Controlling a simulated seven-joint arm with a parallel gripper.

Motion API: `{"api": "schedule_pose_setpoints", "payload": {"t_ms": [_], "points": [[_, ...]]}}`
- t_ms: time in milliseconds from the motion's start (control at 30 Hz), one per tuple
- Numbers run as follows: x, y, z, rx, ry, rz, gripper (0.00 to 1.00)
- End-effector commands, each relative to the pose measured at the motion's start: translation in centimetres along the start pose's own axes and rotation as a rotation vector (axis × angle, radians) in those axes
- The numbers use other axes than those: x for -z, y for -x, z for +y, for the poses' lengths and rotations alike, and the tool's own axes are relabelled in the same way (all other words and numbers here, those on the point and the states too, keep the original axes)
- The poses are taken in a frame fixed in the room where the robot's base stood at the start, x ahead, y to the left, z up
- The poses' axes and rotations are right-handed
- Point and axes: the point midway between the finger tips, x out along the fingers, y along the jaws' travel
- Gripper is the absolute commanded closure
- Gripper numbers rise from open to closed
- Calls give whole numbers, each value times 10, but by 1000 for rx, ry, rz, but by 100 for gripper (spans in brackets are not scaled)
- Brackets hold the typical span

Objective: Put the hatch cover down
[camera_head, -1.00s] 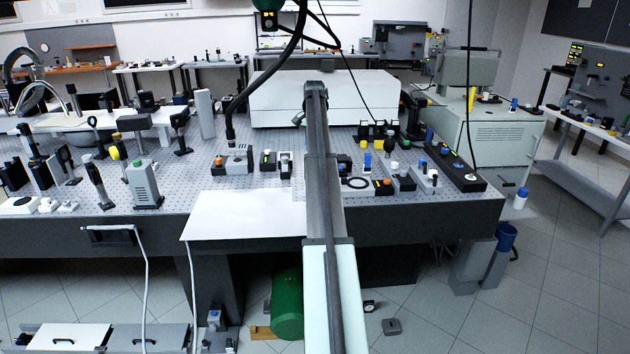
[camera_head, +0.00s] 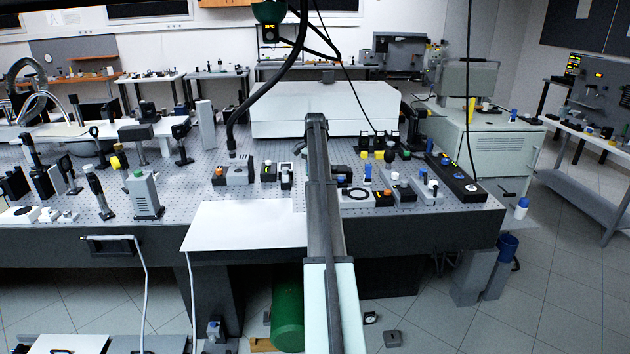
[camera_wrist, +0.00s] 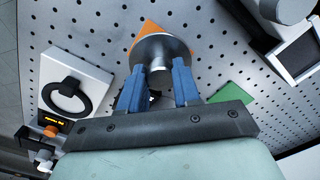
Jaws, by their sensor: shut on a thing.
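A round, silvery metal cover with a short central stem (camera_wrist: 164,44) is in the upper middle of the wrist view. I take it to be the hatch cover. My gripper (camera_wrist: 157,72) has its two blue fingers on either side of the stem and is shut on it. The cover is in front of an orange patch (camera_wrist: 151,27) on the perforated table; whether it touches the surface cannot be told. In the head view my own arm hides the gripper and the cover.
A pale block with a black ring (camera_wrist: 65,95) lies left of my gripper, and a green patch (camera_wrist: 237,96) lies right. A dark-screened device (camera_wrist: 297,50) is at upper right. In the head view, small optics crowd the perforated table (camera_head: 205,175); a white sheet (camera_head: 245,225) covers its front.

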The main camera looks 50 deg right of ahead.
Motion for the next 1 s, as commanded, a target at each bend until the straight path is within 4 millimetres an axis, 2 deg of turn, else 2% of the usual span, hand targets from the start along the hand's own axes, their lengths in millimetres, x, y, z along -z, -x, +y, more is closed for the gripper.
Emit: {"api": "schedule_pose_setpoints", "payload": {"t_ms": [100, 200, 600, 633, 867, 1000], "points": [[-1, -17, 1, -2, 0, -2, 100], [0, -24, 0, -1, 0, -1, 100], [0, -28, 0, 0, 0, 0, 100], [0, -28, 0, 0, 0, 0, 66], [0, -28, 0, 0, 0, 0, 44], [0, -28, 0, 0, 0, -1, 43]]}}
